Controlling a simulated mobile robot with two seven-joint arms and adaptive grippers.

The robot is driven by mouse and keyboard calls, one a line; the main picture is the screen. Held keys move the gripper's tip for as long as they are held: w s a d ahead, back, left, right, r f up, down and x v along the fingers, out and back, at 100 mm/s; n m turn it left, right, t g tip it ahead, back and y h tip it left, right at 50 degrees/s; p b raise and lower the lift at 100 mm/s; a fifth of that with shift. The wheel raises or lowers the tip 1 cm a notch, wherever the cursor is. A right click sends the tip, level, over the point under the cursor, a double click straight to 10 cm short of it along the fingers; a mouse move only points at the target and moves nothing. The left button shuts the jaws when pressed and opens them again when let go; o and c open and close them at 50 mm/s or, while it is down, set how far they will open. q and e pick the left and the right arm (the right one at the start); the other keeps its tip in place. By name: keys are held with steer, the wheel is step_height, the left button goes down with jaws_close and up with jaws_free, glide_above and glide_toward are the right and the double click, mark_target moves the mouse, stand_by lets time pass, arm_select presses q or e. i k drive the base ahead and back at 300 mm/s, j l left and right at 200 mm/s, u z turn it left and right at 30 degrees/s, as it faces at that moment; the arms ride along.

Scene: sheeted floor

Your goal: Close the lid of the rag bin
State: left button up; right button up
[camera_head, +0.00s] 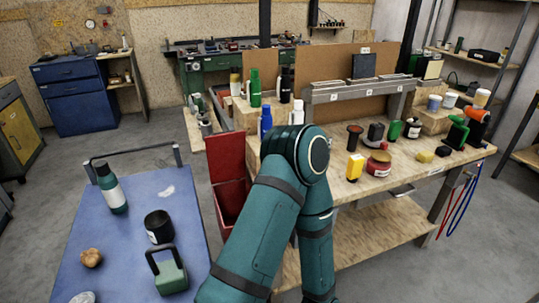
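The red rag bin (231,203) stands on the floor between the blue cart and the wooden workbench. Its red lid (226,157) appears raised, standing upright at the back of the bin, and a dark opening shows below it. One of my teal arms (268,215) rises from the bottom of the head view, bends at a joint close to the right of the bin, and hides part of the bin's right side. Neither of my grippers shows in this view.
The wooden workbench (345,190) on the right carries bottles and tools. Open floor (150,135) lies behind the cart.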

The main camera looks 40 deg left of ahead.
mark_target(226, 150)
steer(key=k+j+z, duration=0.2)
steer(key=z, duration=0.25)
steer(key=k+z, duration=0.7)
steer(key=k, duration=0.25)
steer(key=k+l+z, duration=0.15)
steer(key=k, duration=0.25)
steer(key=k+z, duration=0.45)
steer(key=k+l+z, duration=0.15)
steer(key=k+z, duration=0.25)
steer(key=k+j+z, duration=0.1)
steer(key=k+z, duration=0.6)
steer(key=z, duration=0.25)
steer(key=k+j+z, duration=0.15)
steer(key=k+z, duration=0.15)
steer(key=k, duration=0.15)
steer(key=k+z, duration=0.3)
steer(key=k, duration=0.15)
steer(key=k+z, duration=0.25)
steer(key=k, duration=0.7)
steer(key=k+u, duration=0.25)
steer(key=k, duration=0.15)
steer(key=k+j+u, duration=0.2)
steer(key=k, duration=0.2)
steer(key=k+j+u, duration=0.15)
steer(key=u, duration=1.4)
